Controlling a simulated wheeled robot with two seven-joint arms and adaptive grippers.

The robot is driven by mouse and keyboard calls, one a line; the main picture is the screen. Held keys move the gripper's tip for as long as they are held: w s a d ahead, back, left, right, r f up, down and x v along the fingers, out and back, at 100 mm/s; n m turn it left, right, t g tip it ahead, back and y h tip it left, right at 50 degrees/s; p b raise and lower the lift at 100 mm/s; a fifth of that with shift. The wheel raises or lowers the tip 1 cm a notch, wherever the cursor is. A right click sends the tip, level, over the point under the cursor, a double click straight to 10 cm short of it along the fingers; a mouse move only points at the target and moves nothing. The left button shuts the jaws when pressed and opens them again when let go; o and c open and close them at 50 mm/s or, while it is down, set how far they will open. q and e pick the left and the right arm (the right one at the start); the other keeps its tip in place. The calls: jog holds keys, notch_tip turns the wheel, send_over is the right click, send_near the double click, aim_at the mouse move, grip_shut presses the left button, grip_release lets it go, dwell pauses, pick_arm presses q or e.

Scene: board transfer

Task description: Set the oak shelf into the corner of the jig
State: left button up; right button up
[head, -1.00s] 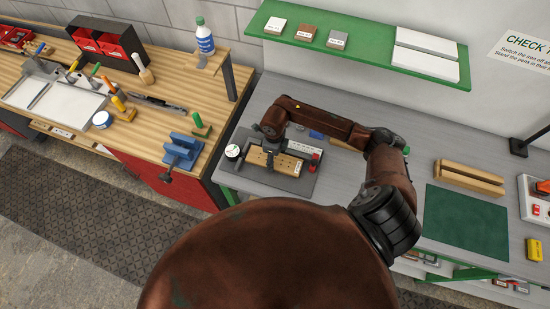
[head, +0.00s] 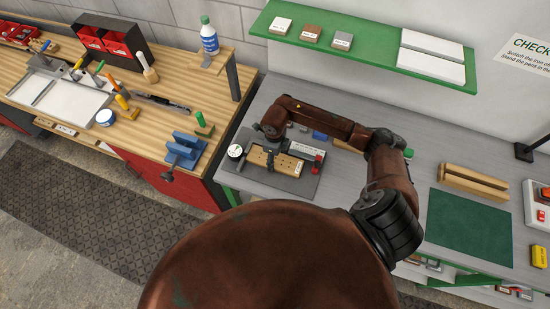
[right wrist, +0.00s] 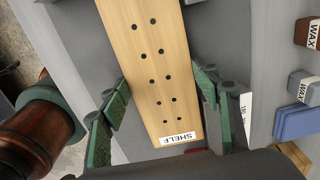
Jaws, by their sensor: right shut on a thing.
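The oak shelf (head: 284,163) is a pale board with two rows of dark holes and a SHELF label, seen close in the right wrist view (right wrist: 150,65). My right gripper (head: 271,157) points down at it, and in the right wrist view its green-padded fingertips (right wrist: 159,85) are on the board's two long sides, shut on it. The jig (head: 308,183) is a dark grey plate with a round dial at its left and a red part at its right; the shelf is over it. I cannot tell whether the shelf touches the jig's corner. My left gripper is not in view.
The grey bench has a green mat (head: 470,228) and wooden blocks (head: 473,183) at right. A green wall shelf (head: 378,50) hangs behind. A wooden bench (head: 150,128) with a blue vise (head: 184,150) stands left.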

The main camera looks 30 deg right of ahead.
jog(key=shift+w+d+r+b, duration=0.1)
jog(key=shift+w+b, duration=0.25)
jog(key=shift+w, duration=0.05)
dwell(0.7)
jog(key=o, duration=1.3)
jog(key=shift+o, duration=0.4)
jog(key=shift+s, duration=0.1)
jog(key=shift+r, duration=0.4)
notch_tip(320, 180, up, 11)
